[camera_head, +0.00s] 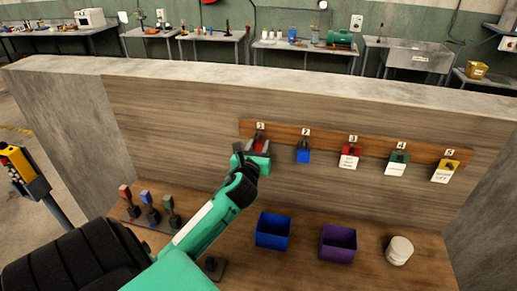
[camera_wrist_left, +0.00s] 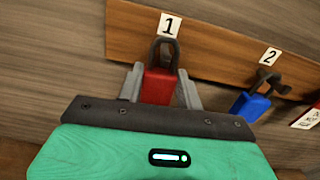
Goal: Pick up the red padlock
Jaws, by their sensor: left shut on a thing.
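The red padlock (camera_head: 259,145) is at the position labelled 1, at the left end of the wooden rail (camera_head: 328,140). In the left wrist view the red padlock (camera_wrist_left: 157,86) sits between the two grey fingers of my left gripper (camera_wrist_left: 160,88), with its dark shackle upward just under the label 1. My left gripper (camera_head: 252,152) is shut on its body in front of the wall. The shackle overlaps the rail; I cannot tell whether it still hangs on its hook. My right gripper is not in view.
Below stand a blue bin (camera_head: 273,231), a purple bin (camera_head: 338,244) and a white jar (camera_head: 399,250).

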